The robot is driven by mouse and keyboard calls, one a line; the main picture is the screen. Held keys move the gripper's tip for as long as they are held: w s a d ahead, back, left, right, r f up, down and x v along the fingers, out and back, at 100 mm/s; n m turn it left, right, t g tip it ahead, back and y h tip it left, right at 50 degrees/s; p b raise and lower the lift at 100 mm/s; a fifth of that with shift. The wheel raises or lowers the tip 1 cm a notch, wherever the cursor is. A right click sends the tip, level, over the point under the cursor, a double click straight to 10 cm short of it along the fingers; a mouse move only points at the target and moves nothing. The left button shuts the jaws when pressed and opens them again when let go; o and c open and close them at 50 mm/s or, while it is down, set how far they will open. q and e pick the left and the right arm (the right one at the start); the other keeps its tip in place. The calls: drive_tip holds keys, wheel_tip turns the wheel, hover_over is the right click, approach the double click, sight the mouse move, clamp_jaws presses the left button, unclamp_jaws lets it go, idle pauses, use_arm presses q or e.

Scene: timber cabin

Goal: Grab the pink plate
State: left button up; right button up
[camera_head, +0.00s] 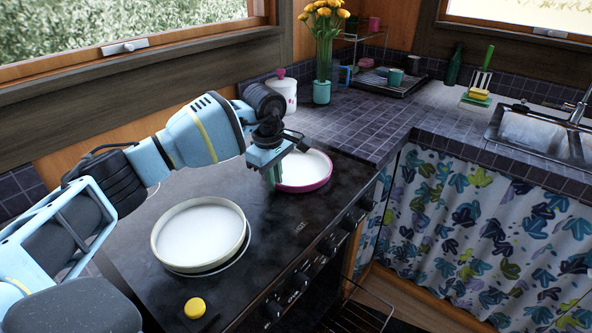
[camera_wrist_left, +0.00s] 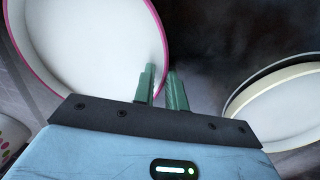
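The pink plate (camera_head: 308,170) is a round white dish with a pink rim, lying on the far right part of the dark stove top. My left gripper (camera_head: 272,177) is at its left edge, pointing down, with its fingers close together. In the left wrist view the pink plate (camera_wrist_left: 88,38) fills the upper left. Its rim runs into the narrow gap between the green fingertips of my left gripper (camera_wrist_left: 162,70), which look shut on it. The exact contact is partly hidden by the fingers. My right gripper is not in view.
A cream-rimmed dish (camera_head: 200,234) sits on the near left part of the stove top (camera_head: 262,262), close to my left arm. A yellow round object (camera_head: 195,308) lies at the stove's front. A white canister (camera_head: 282,95) and flower vase (camera_head: 322,92) stand behind.

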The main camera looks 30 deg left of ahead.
use_arm(q)
clamp_jaws()
drive_tip(key=shift+r, duration=0.15)
drive_tip(key=shift+r, duration=0.5)
wheel_tip(320, 180, up, 2)
drive_tip(key=shift+w+r, duration=0.1)
drive_tip(key=shift+r, duration=0.1)
drive_tip(key=s+d, duration=0.3)
drive_tip(key=s, duration=0.1)
drive_tip(key=s+d+r, duration=0.1)
drive_tip(key=s+d, duration=0.2)
drive_tip(key=d, duration=0.1)
drive_tip(key=s+d+b, duration=0.1)
drive_tip(key=s+d, duration=0.3)
drive_tip(key=shift+s+r, duration=0.2)
drive_tip(key=shift+s, duration=0.15)
